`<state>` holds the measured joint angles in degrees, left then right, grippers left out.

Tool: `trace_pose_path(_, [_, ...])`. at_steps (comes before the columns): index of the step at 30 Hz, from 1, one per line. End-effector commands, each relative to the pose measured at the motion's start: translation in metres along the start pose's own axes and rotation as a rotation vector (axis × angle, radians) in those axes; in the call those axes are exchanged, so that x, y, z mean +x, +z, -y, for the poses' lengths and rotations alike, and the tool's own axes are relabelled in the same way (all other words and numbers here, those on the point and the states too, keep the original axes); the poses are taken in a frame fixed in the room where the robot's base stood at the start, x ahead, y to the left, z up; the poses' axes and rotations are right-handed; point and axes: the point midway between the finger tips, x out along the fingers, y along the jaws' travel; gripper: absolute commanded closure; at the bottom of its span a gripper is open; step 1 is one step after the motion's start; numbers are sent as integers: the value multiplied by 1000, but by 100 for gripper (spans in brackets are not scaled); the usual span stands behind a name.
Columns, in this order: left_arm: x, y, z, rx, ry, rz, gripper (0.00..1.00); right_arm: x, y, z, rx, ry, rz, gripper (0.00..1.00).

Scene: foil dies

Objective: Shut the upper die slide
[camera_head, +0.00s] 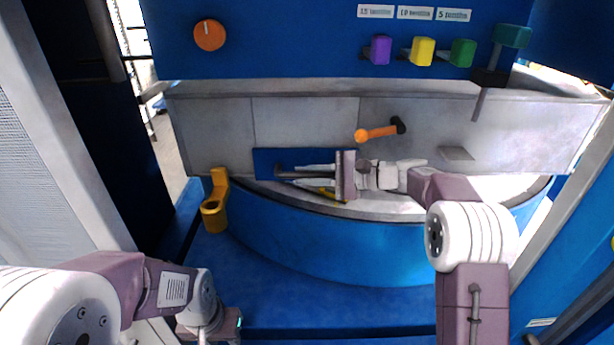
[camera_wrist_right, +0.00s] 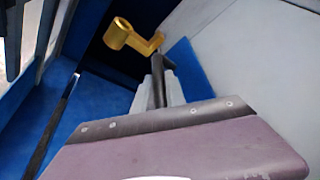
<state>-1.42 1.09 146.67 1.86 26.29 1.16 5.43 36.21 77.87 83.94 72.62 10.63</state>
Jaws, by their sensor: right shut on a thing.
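A blue plate (camera_head: 264,160) lies against the lower grey wall in the head view. It also shows in the right wrist view (camera_wrist_right: 188,62), on the right behind the fingers. A dark bar-like handle (camera_head: 285,173) sticks out in front of it. My right gripper (camera_head: 296,176) points left, and its two pale fingers are shut on this handle. In the right wrist view the handle (camera_wrist_right: 157,80) stands between the fingers (camera_wrist_right: 163,88). How the handle joins the plate is hidden. I cannot tell which part is the upper die slide. My left gripper (camera_head: 226,322) is low at the left, its fingers mostly hidden.
A yellow bracket with a ring (camera_head: 214,205) stands left of the right gripper. An orange lever (camera_head: 378,133) is on the grey wall above the right wrist. Purple (camera_head: 381,50), yellow (camera_head: 422,51) and green (camera_head: 462,53) blocks and an orange knob (camera_head: 209,34) sit on the upper blue panel.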

Motion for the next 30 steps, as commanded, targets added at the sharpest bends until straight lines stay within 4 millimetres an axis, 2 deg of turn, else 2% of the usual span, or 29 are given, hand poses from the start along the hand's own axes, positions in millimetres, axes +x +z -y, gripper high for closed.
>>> trace_pose_path(14, [1,0,0,0,0,0,64,0,-3,0,0,-2,-10,100])
trace_pose_path(15, [1,0,0,0,0,0,64,0,-3,0,0,-2,-11,73])
trace_pose_path(16, [1,0,0,0,0,0,64,0,-3,0,0,-2,-11,64])
trace_pose_path(26, [1,0,0,0,0,0,64,-2,-2,0,0,-2,-7,62])
trace_pose_path(30, [6,1,0,0,0,0,64,-23,-4,0,-1,-3,-10,62])
